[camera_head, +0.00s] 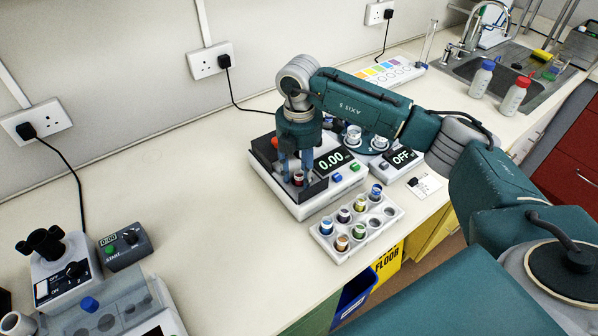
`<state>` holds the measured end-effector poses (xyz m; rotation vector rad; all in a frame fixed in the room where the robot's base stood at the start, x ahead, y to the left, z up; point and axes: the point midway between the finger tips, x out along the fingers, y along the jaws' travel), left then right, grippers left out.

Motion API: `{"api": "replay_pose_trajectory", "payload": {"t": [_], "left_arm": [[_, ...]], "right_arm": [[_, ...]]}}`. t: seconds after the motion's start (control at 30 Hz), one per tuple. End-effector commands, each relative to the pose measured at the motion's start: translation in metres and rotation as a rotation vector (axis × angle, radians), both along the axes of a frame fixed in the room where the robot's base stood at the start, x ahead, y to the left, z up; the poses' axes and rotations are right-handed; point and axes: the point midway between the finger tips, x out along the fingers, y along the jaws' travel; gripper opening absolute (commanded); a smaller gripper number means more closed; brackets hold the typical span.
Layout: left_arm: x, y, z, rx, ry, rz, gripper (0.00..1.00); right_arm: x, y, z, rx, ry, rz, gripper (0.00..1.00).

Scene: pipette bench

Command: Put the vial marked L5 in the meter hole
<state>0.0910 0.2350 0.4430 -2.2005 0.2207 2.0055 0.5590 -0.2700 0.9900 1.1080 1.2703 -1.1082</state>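The meter (313,209) is a white and dark box with a display reading 0.00, standing at the middle of the bench. My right gripper (297,174) points down over its dark well. A small vial (298,179) with a reddish-brown part shows at the fingertips, low in the well. I cannot tell whether the fingers press on it or whether it sits in the hole. Its mark is too small to read. A white rack (343,259) in front of the meter holds several vials with coloured bands, and some of its holes are empty. My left gripper is not in view.
A second device with an OFF display (403,156) stands right of the meter, partly behind my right arm. A microscope-like device (62,262) and a START timer box (125,246) are at the left. The bench between them and the meter is clear.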

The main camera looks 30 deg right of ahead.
Motion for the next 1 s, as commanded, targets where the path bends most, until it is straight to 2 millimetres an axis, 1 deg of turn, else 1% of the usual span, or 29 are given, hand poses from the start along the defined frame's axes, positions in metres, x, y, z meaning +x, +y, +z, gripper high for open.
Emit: {"api": "replay_pose_trajectory", "payload": {"t": [0.07, 0.2, 0.27, 0.37, 0.5, 0.7, 0.8, 0.9, 1.0], "left_arm": [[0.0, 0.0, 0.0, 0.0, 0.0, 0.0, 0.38], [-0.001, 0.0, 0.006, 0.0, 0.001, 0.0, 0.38], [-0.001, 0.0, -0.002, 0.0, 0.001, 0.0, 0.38], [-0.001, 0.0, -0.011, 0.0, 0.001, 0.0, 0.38], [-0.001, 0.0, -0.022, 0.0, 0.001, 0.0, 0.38], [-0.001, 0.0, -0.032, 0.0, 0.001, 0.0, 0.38], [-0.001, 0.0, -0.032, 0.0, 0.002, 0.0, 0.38], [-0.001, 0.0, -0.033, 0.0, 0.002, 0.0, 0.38], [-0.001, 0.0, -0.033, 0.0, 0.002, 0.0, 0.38]], "right_arm": [[0.0, 0.0, 0.0, 0.0, 0.001, 0.0, 0.37], [0.0, 0.0, 0.011, 0.0, -0.001, 0.0, 0.37], [0.001, 0.0, 0.016, 0.001, -0.003, 0.0, 0.37], [0.002, 0.0, 0.035, 0.001, -0.006, -0.001, 0.37], [0.002, 0.001, 0.067, 0.002, -0.007, 0.001, 0.37], [0.001, 0.0, 0.106, 0.001, -0.005, -0.001, 0.37], [0.001, 0.0, 0.118, 0.0, -0.002, -0.001, 0.37], [0.001, 0.0, 0.125, 0.0, -0.002, -0.001, 0.37], [0.0, 0.0, 0.127, 0.0, 0.0, -0.001, 0.37]]}}
